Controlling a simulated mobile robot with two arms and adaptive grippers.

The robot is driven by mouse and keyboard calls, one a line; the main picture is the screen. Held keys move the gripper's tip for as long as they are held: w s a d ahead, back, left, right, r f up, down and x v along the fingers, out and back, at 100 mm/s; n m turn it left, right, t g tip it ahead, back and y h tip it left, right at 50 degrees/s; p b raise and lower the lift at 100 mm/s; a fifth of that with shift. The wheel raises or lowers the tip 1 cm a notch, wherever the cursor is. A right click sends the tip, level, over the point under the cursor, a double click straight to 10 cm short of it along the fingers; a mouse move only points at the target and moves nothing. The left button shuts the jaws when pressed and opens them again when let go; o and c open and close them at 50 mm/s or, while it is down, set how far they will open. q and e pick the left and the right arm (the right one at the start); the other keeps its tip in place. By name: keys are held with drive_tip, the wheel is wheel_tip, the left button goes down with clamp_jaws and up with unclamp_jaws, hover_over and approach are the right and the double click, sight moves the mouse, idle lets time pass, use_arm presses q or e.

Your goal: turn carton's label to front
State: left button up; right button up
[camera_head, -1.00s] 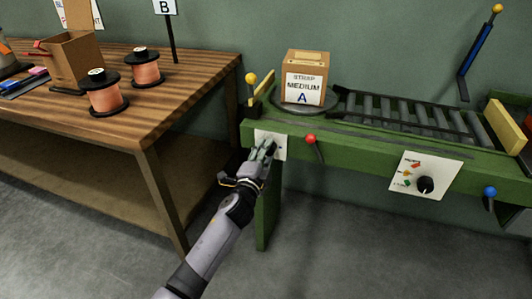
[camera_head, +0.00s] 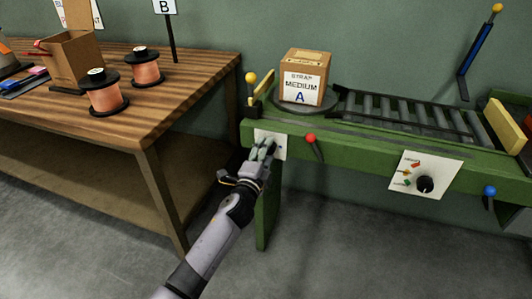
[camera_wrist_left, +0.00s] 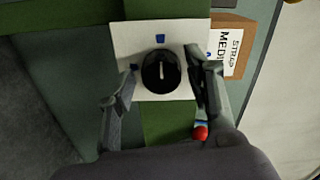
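The brown carton (camera_head: 322,75) stands upright on a dark round turntable (camera_head: 292,107) at the left end of the green conveyor. Its white label (camera_head: 301,88), reading "STRAP MEDIUM A", faces forward and slightly left, with a narrow right side showing. Part of the carton (camera_wrist_left: 232,45) also shows in the left wrist view. My left gripper (camera_head: 264,146) is at a white plate (camera_head: 279,151) on the conveyor's front. In the left wrist view its fingers stand apart on either side of a black knob (camera_wrist_left: 160,72), with gaps visible. My right gripper is out of view.
A red-tipped lever (camera_head: 310,138) is just right of my left gripper. A panel (camera_head: 405,178) with another black knob and a blue-tipped lever (camera_head: 490,191) are farther right. A wooden table (camera_head: 190,85) with copper spools stands left. Rollers (camera_head: 410,113) run right of the turntable.

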use_arm(q)
drive_tip(key=shift+o, duration=0.6)
drive_tip(key=shift+s, duration=0.1)
drive_tip(key=v, duration=1.2)
drive_tip(key=shift+r, duration=0.1)
